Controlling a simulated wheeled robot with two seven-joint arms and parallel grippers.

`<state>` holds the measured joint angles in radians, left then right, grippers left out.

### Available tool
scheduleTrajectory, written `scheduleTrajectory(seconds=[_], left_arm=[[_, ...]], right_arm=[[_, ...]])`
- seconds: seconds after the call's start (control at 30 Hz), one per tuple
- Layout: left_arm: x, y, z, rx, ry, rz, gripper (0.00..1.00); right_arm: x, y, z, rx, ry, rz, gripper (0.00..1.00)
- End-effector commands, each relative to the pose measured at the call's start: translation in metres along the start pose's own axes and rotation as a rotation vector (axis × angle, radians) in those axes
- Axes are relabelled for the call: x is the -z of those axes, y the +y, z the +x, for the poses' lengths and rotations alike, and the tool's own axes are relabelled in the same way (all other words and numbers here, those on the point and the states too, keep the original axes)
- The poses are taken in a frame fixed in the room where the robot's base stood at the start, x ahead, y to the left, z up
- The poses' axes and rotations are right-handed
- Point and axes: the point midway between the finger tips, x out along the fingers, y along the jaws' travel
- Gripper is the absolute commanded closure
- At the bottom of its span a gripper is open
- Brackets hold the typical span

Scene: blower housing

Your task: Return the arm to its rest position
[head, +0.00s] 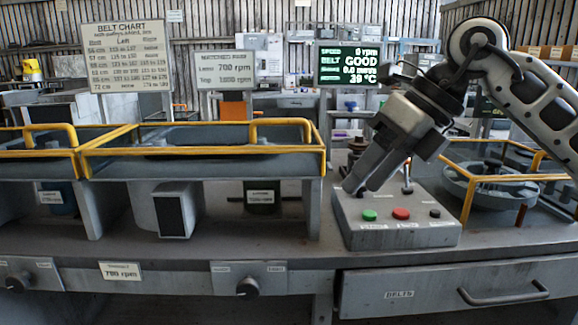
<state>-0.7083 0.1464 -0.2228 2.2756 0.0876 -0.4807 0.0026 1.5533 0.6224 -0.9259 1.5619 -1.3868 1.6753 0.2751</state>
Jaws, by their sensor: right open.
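My right arm (527,92) comes in from the right and bends down over the bench. Its gripper (363,186) points down and to the left, above the back left part of the grey control box (352,236). The jaws are open, with nothing seen between them. I cannot tell whether the fingertips touch anything behind the box's front buttons. The box carries a green button (369,215), a red button (401,214) and a small black knob (435,213). A small lever (407,180) stands behind them. My left gripper is not in view.
Yellow-railed guards (205,136) stand on the bench at left, and another yellow rail (470,197) surrounds a round housing (495,190) at right. A drawer (440,292) is shut below. A screen (348,65) behind reads BELT GOOD and 0 rpm.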

Motion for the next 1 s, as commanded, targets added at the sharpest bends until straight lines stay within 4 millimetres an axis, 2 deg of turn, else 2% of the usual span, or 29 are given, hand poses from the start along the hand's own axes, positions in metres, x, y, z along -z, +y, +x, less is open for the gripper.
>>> scheduleTrajectory(seconds=[0.03,0.17,0.3,0.43,0.53,0.67,0.77,0.87,0.97,1.0], left_arm=[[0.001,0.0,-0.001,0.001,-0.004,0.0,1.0],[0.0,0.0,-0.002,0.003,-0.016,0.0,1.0],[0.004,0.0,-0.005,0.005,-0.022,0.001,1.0],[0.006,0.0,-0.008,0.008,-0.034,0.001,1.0],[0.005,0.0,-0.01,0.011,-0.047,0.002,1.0],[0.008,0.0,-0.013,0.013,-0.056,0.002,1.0],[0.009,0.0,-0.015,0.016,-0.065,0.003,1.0],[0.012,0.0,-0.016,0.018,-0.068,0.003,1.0],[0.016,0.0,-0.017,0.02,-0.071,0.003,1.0],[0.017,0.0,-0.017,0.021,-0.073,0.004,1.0]], right_arm=[[-0.001,0.009,0.014,-0.071,-0.006,-0.004,0.48],[-0.003,0.039,0.046,-0.281,-0.051,0.002,0.48],[-0.004,0.084,0.075,-0.601,-0.138,0.07,0.48],[-0.008,0.121,0.084,-0.962,-0.275,0.25,0.48],[-0.013,0.128,0.08,-1.205,-0.398,0.462,0.48],[-0.013,0.107,0.078,-1.45,-0.563,0.822,0.48],[-0.001,0.074,0.087,-1.571,-0.685,1.155,0.48],[0.026,0.036,0.11,-1.621,-0.794,1.527,0.48],[0.071,0.002,0.143,-1.593,-0.879,1.929,0.48],[0.095,-0.008,0.158,-1.559,-0.904,2.096,0.48]])
